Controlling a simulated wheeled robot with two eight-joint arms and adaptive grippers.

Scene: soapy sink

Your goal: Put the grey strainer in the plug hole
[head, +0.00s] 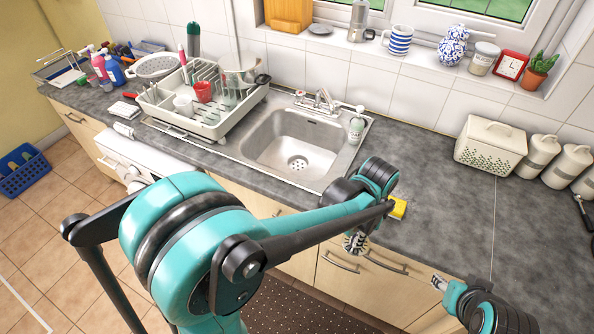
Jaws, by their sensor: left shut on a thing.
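The steel sink (262,150) is set in the grey worktop, with its plug hole (298,163) in the basin floor in clear view. My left arm reaches across the front of the worktop, and my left gripper (357,232) is near the worktop's front edge, to the right of and in front of the sink. It is shut on a small grey metal piece that looks like the strainer (354,243); its fingers are mostly hidden. My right gripper (439,283) is low at the right, away from the sink; its finger opening is too small to judge.
A soap bottle (357,127) and the tap (324,100) stand at the sink's edge. A yellow sponge (399,207) lies by my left wrist. A loaded dish rack (205,122) is left of the sink. A white bread bin (490,148) stands right; the worktop between is clear.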

